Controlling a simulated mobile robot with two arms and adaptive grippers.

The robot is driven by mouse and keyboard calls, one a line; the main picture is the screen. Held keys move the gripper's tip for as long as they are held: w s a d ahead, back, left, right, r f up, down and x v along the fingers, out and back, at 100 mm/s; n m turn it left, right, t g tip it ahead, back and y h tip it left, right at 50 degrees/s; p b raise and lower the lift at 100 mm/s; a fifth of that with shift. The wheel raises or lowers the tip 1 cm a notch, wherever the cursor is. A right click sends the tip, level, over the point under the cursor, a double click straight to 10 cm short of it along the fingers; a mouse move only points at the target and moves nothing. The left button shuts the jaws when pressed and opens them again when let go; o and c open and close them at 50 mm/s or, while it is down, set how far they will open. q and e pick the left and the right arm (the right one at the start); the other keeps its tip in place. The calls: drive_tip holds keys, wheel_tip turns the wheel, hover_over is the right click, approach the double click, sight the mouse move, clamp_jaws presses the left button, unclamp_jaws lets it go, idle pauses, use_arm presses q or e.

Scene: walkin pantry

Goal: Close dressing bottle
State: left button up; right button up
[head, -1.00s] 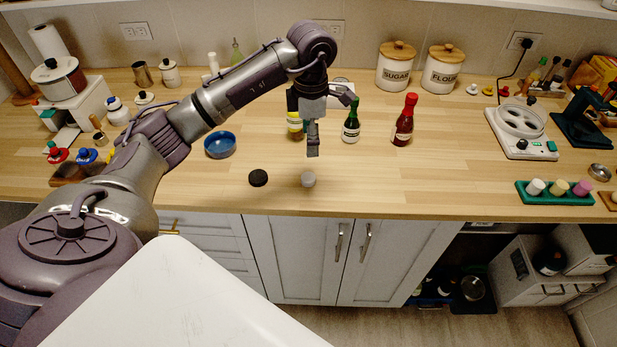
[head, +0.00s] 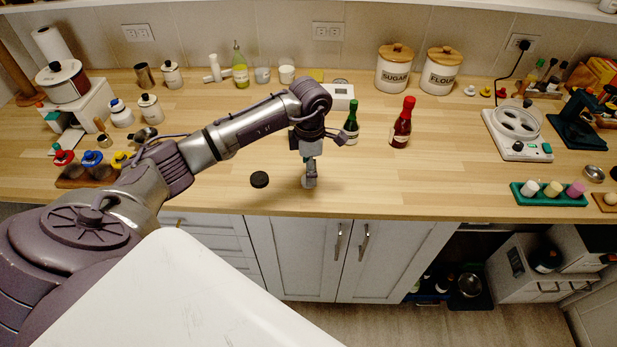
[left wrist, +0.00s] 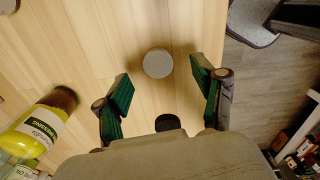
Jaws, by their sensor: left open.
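A light grey round cap (left wrist: 158,63) lies on the wooden counter. In the left wrist view it sits between and beyond my spread fingertips, apart from both. My left gripper (head: 309,182) is open and points down close above the counter near its front edge, hiding the grey cap in the head view. A black round cap (head: 260,179) lies to its left; it also shows in the left wrist view (left wrist: 168,122). A yellow bottle (left wrist: 38,127) with a white dressing label and dark top is at the left of the wrist view. My arm mostly hides it in the head view.
A green bottle (head: 350,122) and a red bottle (head: 403,122) stand behind and right of the gripper. The counter right of the gripper is clear as far as the green tray (head: 548,199). Cabinet doors (head: 335,260) lie below the counter edge.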

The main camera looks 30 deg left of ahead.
use_arm(q)
drive_tip(key=shift+w+a+f+p, duration=0.15)
drive_tip(key=shift+f+p, duration=0.35)
drive_tip(key=shift+f, duration=1.35)
drive_tip(key=c, duration=0.8)
